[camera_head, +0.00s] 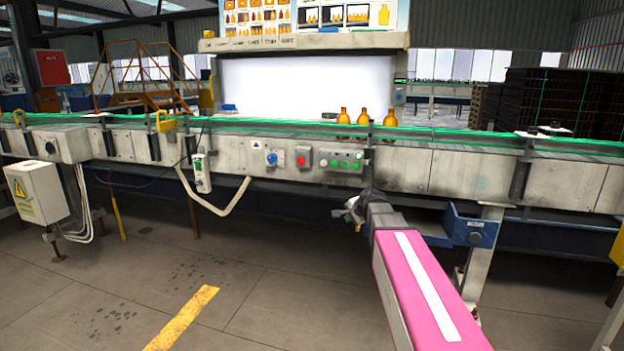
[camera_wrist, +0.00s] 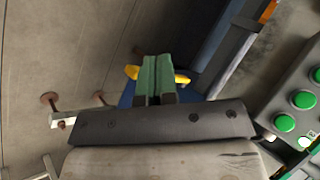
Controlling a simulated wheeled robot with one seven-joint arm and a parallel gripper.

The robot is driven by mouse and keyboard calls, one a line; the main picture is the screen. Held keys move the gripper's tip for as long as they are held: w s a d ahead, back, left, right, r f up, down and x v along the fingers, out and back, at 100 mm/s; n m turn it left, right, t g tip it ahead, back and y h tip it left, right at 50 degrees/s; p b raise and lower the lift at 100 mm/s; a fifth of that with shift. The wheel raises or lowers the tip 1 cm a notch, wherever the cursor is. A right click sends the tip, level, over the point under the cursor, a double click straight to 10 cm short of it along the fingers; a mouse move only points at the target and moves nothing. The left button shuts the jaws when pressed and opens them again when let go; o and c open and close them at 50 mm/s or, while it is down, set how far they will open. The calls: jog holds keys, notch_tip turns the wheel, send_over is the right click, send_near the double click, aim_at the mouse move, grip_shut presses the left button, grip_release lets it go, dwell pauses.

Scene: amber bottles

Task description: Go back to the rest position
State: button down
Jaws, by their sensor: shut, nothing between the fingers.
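My gripper shows in the wrist view (camera_wrist: 157,62) with its two green fingers side by side and touching, nothing between them. In the head view my pink arm with a white stripe reaches in from the lower right, and my gripper (camera_head: 352,208) is at its far end, low in front of the conveyor's front panels. Three amber bottles stand upright on the conveyor: a left one (camera_head: 343,117), a middle one (camera_head: 363,118) and a right one (camera_head: 390,119). My gripper is below and apart from them.
The conveyor (camera_head: 403,168) with green rails runs across the view. A panel with green buttons (camera_head: 340,160) is on its front, close to my gripper; it also shows in the wrist view (camera_wrist: 296,110). A blue bracket (camera_head: 472,230) is right of my arm. The floor at left is mostly clear.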

jog(key=s+d+f+n+g+h, duration=0.1)
jog(key=s+f+n+g, duration=0.3)
jog(key=s+f, duration=0.6)
jog(key=s+d+f+n+g+h, duration=0.1)
jog(key=s+f+n+g+h, duration=0.2)
jog(key=s+f+n, duration=0.4)
jog(key=s+f+g, duration=0.1)
jog(key=s+f, duration=0.2)
jog(key=s, duration=0.6)
